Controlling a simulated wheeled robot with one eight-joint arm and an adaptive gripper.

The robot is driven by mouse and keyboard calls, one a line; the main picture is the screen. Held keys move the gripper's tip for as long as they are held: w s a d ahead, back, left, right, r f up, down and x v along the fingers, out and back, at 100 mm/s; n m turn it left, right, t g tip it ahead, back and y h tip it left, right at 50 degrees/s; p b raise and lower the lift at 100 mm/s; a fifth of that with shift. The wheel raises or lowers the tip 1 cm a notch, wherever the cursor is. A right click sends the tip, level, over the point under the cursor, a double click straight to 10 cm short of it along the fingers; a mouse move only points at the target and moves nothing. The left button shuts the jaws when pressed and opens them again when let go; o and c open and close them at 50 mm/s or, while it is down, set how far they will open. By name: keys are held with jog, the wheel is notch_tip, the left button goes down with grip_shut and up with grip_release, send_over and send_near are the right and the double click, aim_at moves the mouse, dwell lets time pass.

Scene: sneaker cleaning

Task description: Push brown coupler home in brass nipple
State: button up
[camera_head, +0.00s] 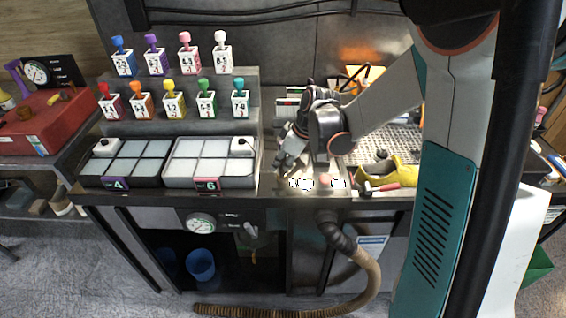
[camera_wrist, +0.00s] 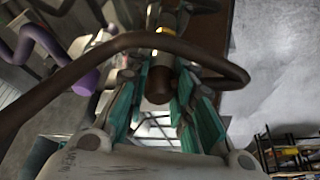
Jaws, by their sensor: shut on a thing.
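In the wrist view my gripper (camera_wrist: 162,66) has its teal fingers closed on both sides of a dark brown cylindrical piece, which appears to be the brown coupler (camera_wrist: 157,86). A pale, brass-coloured part with a yellow band, possibly the brass nipple (camera_wrist: 165,32), lies in line just beyond it. I cannot tell how deep the coupler sits in it. In the head view my gripper (camera_head: 284,163) points down at the bench, left of the grey wrist; the coupler and nipple cannot be made out there.
A dark brown hose (camera_wrist: 130,41) arcs across the wrist view in front of the fingers. A purple pipe-like thing (camera_wrist: 82,78) is at left. Numbered bottles (camera_head: 206,101) stand behind.

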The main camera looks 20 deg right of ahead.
jog(key=shift+f+b, duration=0.65)
jog(key=shift+f, duration=0.2)
jog(key=o, duration=1.1)
jog(key=shift+r, duration=0.1)
jog(key=v, duration=1.2)
jog(key=shift+a, duration=0.1)
jog(key=s+a+r+m+t+h, duration=0.1)
jog(key=s+m, duration=0.2)
jog(key=s, duration=0.3)
jog(key=s+a+r+m+t+h, duration=0.1)
jog(key=s+m, duration=0.2)
jog(key=s, duration=0.4)
jog(key=s+a+r+m+t+h, duration=0.1)
jog(key=s+m+t, duration=0.1)
jog(key=s, duration=0.4)
jog(key=shift+s+a+r+m, duration=0.2)
jog(key=shift+s+r+m, duration=0.15)
jog(key=shift+m, duration=0.15)
